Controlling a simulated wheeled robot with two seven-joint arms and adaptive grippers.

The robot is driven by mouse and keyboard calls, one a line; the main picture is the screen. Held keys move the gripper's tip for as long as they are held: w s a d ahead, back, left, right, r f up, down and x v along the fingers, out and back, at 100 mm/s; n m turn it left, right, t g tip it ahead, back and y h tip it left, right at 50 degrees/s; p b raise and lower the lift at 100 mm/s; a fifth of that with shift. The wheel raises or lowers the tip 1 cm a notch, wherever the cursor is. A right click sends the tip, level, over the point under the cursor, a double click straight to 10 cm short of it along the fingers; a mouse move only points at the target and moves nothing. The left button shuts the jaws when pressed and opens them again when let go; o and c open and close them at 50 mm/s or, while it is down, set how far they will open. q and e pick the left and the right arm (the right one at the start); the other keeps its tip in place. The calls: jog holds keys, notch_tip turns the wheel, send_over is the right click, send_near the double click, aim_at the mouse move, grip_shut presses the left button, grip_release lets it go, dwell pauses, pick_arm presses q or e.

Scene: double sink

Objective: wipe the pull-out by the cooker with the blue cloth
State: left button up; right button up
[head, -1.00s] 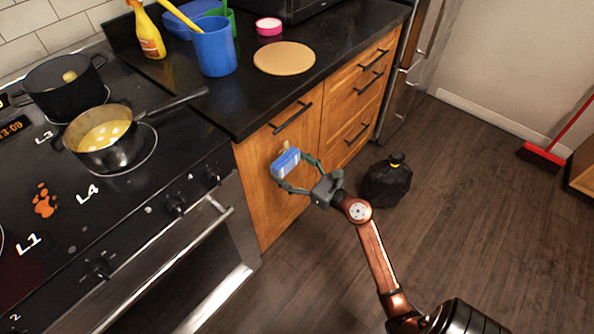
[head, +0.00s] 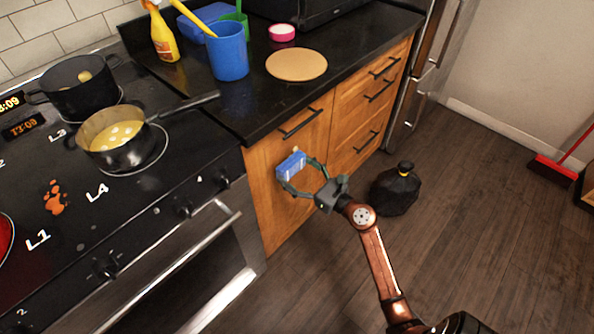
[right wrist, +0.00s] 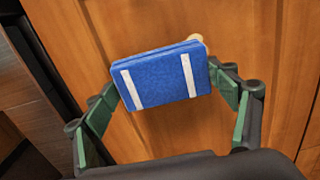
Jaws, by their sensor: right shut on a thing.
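The blue cloth (head: 291,166), folded with white stripes, is held in my right gripper (head: 297,174). In the right wrist view the cloth (right wrist: 160,78) sits between the fingers of my right gripper (right wrist: 168,88). The pull-out by the cooker has a wooden front (head: 282,218) with a dark bar handle and is shut. The cloth is against or very close to this front, below the handle; contact is not clear. A small yellowish smear (right wrist: 197,39) shows at the cloth's upper edge; the cloth may hide more of it. My left gripper is not in view.
The cooker (head: 180,225) stands left of the pull-out, with two pots and a protruding oven handle. A black bag (head: 396,192) lies on the floor to the right. Drawers with bar handles (head: 378,90) adjoin the pull-out. The floor in front is otherwise clear.

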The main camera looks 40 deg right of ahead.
aim_at(302, 164)
jog(key=shift+w, duration=0.7)
jog(key=shift+d+f+b, duration=0.15)
jog(key=shift+d+b, duration=0.3)
jog(key=shift+d, duration=1.3)
jog(key=d+b, duration=0.1)
jog(key=d, duration=0.2)
jog(key=shift+w+d, duration=0.2)
jog(key=shift+a+r, duration=0.1)
jog(key=shift+r, duration=0.1)
